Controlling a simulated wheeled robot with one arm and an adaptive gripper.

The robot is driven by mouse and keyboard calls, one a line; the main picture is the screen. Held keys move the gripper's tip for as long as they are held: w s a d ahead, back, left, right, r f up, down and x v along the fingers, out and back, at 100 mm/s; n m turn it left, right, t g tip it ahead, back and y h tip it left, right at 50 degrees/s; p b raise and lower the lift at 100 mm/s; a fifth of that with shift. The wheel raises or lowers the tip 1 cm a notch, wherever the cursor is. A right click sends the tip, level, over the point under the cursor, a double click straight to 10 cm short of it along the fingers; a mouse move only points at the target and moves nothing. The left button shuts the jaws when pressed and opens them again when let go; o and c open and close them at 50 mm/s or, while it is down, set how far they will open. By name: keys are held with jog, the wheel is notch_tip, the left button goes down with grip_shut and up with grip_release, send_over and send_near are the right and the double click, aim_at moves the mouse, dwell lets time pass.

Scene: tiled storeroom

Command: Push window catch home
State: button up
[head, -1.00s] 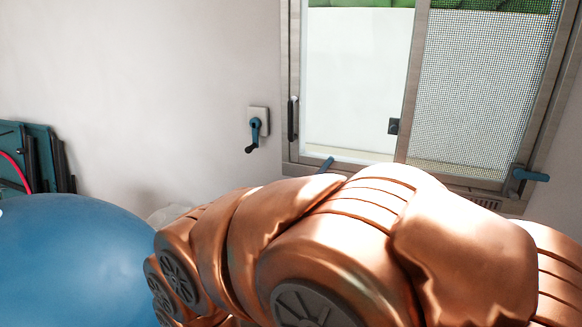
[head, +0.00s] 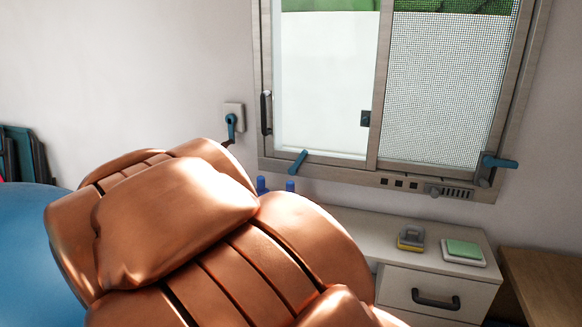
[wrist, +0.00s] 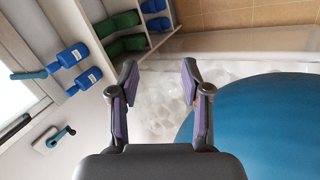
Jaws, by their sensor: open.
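The window (head: 325,85) is in the upper middle of the head view. A small dark catch (head: 366,118) sits on its middle upright. A blue lever (head: 298,162) is on the lower frame and another blue lever (head: 498,162) at the lower right corner. I cannot tell which fitting the task means. In the wrist view the window frame (wrist: 22,92) is at the left edge, with a blue lever (wrist: 28,75) on it. My gripper (wrist: 160,75) is open and empty, apart from these fittings. My copper arm hides the gripper in the head view.
A wall crank (head: 232,122) is left of the window. A white cabinet (head: 400,290) below holds a yellow-grey block (head: 410,238) and a green pad (head: 463,249). A large blue ball (wrist: 265,115) stands right of my gripper. Blue rollers (wrist: 73,55) are at its left.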

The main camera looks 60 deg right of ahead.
jog(key=w+d+r+n+h+b, duration=0.1)
jog(key=d+r+h+b, duration=0.25)
jog(key=d, duration=0.75)
jog(key=w+d+r+n+g+h+b, duration=0.1)
jog(key=d+r+h+b, duration=0.2)
jog(key=d, duration=0.7)
jog(key=w+d+r+n+h+b, duration=0.2)
jog(key=d+r+h, duration=0.25)
jog(key=d, duration=0.65)
jog(key=w+d+n+t+h+b, duration=0.1)
jog(key=w+d+n+b, duration=0.2)
jog(key=d, duration=0.5)
jog(key=n+t+b, duration=0.2)
jog(key=n+b, duration=0.1)
jog(key=n, duration=0.5)
send_near(301, 157)
jog(key=d+p, duration=0.1)
jog(key=d, duration=0.4)
jog(key=shift+w+d+p, duration=0.2)
jog(key=shift+p, duration=0.15)
jog(key=shift+d+f+p, duration=0.15)
jog(key=shift+d+p, duration=0.2)
jog(key=shift+d, duration=0.35)
jog(key=shift+w+d+p, duration=0.1)
jog(key=shift+d+p, duration=0.35)
jog(key=shift+d, duration=0.75)
